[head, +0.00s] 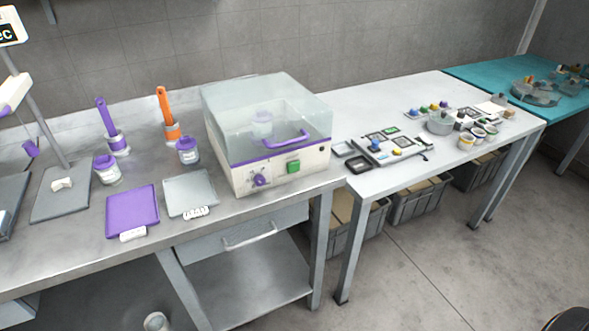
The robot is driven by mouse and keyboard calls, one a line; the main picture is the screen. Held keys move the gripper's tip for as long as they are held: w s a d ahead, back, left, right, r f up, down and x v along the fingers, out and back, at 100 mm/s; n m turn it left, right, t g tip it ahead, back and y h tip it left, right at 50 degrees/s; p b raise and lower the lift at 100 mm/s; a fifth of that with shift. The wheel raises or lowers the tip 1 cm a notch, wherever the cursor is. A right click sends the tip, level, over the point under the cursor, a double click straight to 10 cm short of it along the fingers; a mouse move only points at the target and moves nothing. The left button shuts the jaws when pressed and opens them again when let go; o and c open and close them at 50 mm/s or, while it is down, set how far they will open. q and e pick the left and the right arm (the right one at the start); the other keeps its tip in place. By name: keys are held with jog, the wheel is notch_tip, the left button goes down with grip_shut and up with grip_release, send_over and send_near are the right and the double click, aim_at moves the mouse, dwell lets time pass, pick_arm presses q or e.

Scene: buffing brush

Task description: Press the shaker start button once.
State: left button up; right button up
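The shaker (240,160) stands at the right end of the near metal table. It is a cream box with a purple trim line and a clear lid that has a purple handle (288,138). The lid looks closed, and a jar (262,124) shows dimly inside. Nothing covers the button. I cannot tell from its look whether it is pressed. Neither of my grippers is in view.
Left of the shaker stand purple-lidded jars (107,169), a purple brush (107,120) and an orange brush (168,112) in holders, a purple mat (132,210) and a grey mat (190,193). A white table (350,120) with small items stands to the right. The floor (440,260) in front is clear.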

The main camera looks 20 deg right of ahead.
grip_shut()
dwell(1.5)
